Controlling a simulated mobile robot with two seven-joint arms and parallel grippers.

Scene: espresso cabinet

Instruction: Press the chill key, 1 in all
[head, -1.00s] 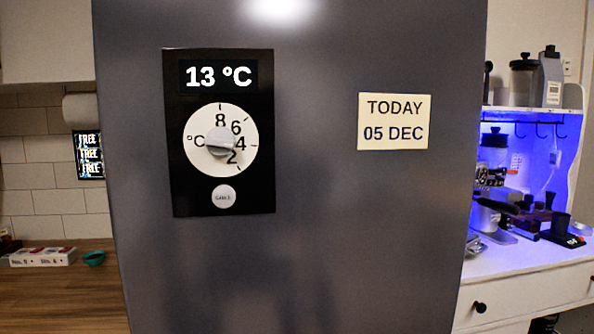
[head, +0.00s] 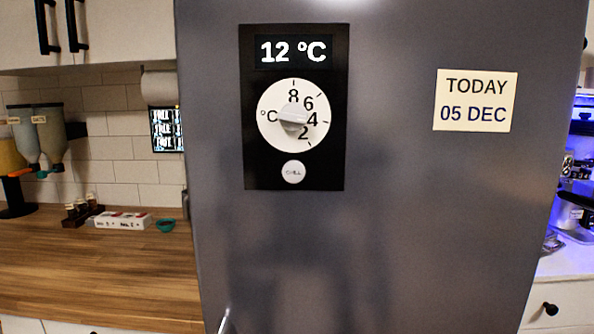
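The chill key (head: 293,172) is a round, pale button marked CHILL. It sits low on a black control panel (head: 257,165) on the grey fridge door (head: 420,230). Above it is a white dial (head: 270,137) with a grey knob (head: 292,117), numbered 2 to 8. The display (head: 293,51) at the top reads 12 °C. Neither of my grippers shows in the head view, and nothing covers the key.
A cream note (head: 475,100) on the door reads TODAY 05 DEC. A wooden counter (head: 110,260) on the left carries a white box (head: 123,221) and a teal bowl (head: 166,225). A white cabinet (head: 560,300) stands on the right.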

